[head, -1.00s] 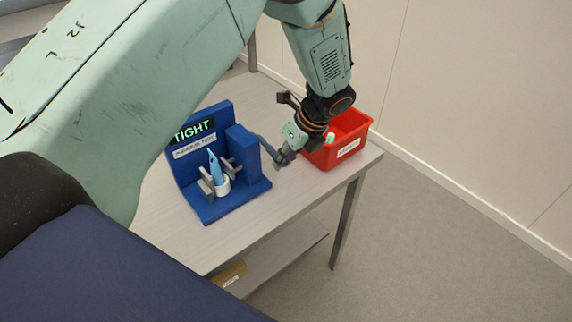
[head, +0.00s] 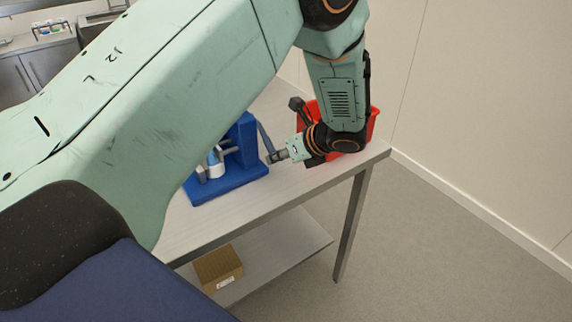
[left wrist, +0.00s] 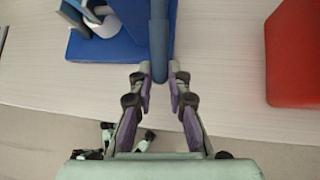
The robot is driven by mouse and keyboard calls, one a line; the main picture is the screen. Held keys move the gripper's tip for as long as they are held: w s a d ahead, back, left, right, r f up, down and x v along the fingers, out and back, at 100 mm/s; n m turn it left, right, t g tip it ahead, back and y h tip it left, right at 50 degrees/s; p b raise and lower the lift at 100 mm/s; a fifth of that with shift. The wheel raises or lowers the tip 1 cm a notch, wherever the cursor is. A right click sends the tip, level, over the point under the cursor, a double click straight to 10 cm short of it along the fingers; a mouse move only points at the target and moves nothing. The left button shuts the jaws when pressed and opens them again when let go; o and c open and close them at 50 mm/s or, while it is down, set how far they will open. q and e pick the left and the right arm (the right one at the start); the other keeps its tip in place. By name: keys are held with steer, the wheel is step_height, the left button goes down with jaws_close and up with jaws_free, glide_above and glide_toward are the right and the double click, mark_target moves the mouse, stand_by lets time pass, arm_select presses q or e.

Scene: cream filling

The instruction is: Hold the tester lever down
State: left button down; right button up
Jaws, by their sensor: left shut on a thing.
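The blue tester (head: 232,182) stands on the table, partly hidden behind my left arm. A light blue and white piece (head: 215,160) sits in its front; its upper part and the tester's display are hidden. The tester's blue-grey lever (head: 265,138) slants down from its right side. My left gripper (head: 276,156) is at the lever's lower end, shut on it. In the left wrist view the lever (left wrist: 159,40) runs down between the two fingers (left wrist: 160,90), with the tester base (left wrist: 105,45) to its left. My right gripper is not in view.
A red bin (head: 374,125) stands close behind my left wrist, mostly hidden; it also shows in the left wrist view (left wrist: 293,55). The table (head: 320,180) has bare room at its front right. A cardboard box (head: 218,267) lies on the lower shelf (head: 290,240).

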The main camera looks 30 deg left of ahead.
arm_select(q)
steer(key=shift+a+f+t+y+b, duration=0.2)
steer(key=shift+f+y+b, duration=0.2)
steer(key=shift+f+b, duration=0.4)
steer(key=shift+a+f+t+y+b, duration=0.15)
steer(key=shift+f+y+b, duration=0.35)
steer(key=shift+b, duration=0.5)
steer(key=shift+w+a+f+y+b, duration=0.15)
steer(key=shift+a+f+y+b, duration=0.15)
steer(key=shift+b, duration=0.55)
steer(key=c, duration=1.3)
jaws_free()
steer(key=shift+w, duration=0.1)
steer(key=shift+r, duration=0.1)
step_height(320, 180, up, 10)
steer(key=shift+f, duration=0.1)
